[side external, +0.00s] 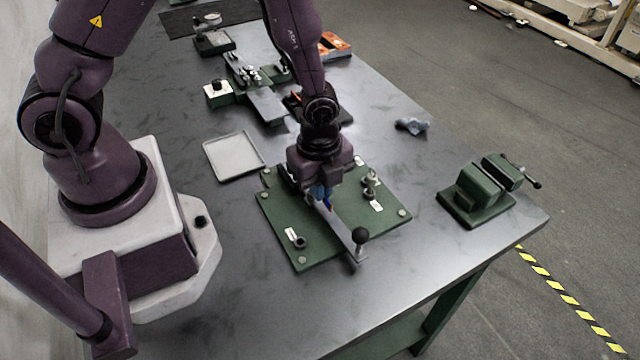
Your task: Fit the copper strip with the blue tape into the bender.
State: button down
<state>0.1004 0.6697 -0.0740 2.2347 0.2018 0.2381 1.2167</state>
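My gripper (322,196) points down over the middle of the plate, near the lever's inner end. A small patch of blue (328,203) shows at the fingertips; I cannot tell whether it is the tape on the strip. The copper strip itself cannot be made out. The fingers are too small and hidden to show whether they are open or shut. A post with a pale cap (370,182) stands right of my gripper.
A pale empty tray (234,157) lies left of the plate. A green vise (480,195) stands at the right table corner. A green fixture (245,85) and an orange item (335,45) stand farther back. The front table (400,285) is clear.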

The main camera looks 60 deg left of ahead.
jog(key=shift+s+a, duration=0.1)
jog(key=shift+s, duration=0.35)
dwell(0.4)
jog(key=shift+w+r, duration=0.1)
jog(key=shift+w, duration=0.15)
dwell(0.9)
jog(key=shift+w+r, duration=0.1)
jog(key=shift+r, duration=0.55)
dwell(1.1)
dwell(0.4)
jog(key=c, duration=1.7)
grip_release()
jog(key=shift+r, duration=0.1)
jog(key=shift+r, duration=1.4)
